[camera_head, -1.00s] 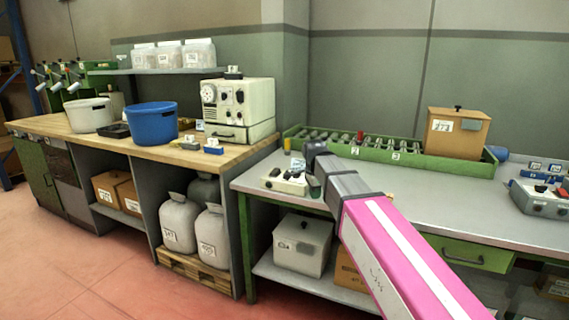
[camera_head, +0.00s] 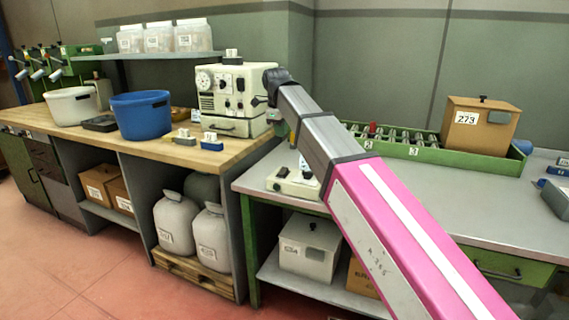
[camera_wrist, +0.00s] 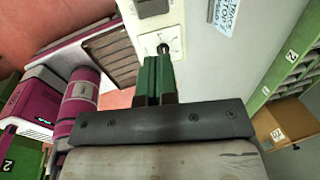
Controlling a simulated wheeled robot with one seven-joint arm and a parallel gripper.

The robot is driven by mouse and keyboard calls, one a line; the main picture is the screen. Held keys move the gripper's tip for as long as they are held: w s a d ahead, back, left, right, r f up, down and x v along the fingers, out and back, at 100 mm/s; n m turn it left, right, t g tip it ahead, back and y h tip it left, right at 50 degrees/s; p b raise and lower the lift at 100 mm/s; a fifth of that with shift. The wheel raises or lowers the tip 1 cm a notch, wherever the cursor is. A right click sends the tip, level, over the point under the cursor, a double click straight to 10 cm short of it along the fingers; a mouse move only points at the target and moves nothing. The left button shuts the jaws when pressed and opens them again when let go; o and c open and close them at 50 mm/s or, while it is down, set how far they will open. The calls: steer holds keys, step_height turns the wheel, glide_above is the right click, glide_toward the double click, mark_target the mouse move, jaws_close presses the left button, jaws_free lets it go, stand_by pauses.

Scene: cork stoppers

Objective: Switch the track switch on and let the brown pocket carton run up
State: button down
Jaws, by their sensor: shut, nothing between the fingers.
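The brown carton (camera_head: 480,128), marked 273, sits upright at the right end of the green roller track (camera_head: 455,162); it also shows at the right of the wrist view (camera_wrist: 290,122). A cream control box (camera_head: 296,187) stands on the grey bench, partly hidden by my arm. In the wrist view, the box (camera_wrist: 150,28) has a small black switch lever (camera_wrist: 163,48); its setting is unclear. My gripper (camera_wrist: 157,66) is shut and empty, its green fingers appearing just below the lever. I cannot tell whether they touch it. In the head view my wrist is raised before the cream machine.
A label (camera_wrist: 228,12) with "TRACK STOP" wording lies beside the box. The cream machine (camera_head: 236,98) and blue tub (camera_head: 141,115) stand on the wooden bench at left. A red piece (camera_head: 372,127) stands by the rollers.

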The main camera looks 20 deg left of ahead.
mark_target(283, 171)
steer(key=w+f, duration=0.1)
steer(key=f, duration=0.8)
steer(key=w+f, duration=0.1)
steer(key=f, duration=0.3)
steer(key=shift+w+d+f, duration=0.1)
steer(key=shift+w+f, duration=0.25)
steer(key=shift+f, duration=0.05)
steer(key=shift+w+f, duration=0.1)
steer(key=shift+f, duration=0.15)
steer(key=shift+s, duration=0.25)
steer(key=shift+s+r, duration=0.1)
steer(key=shift+s, duration=0.5)
steer(key=shift+r, duration=0.1)
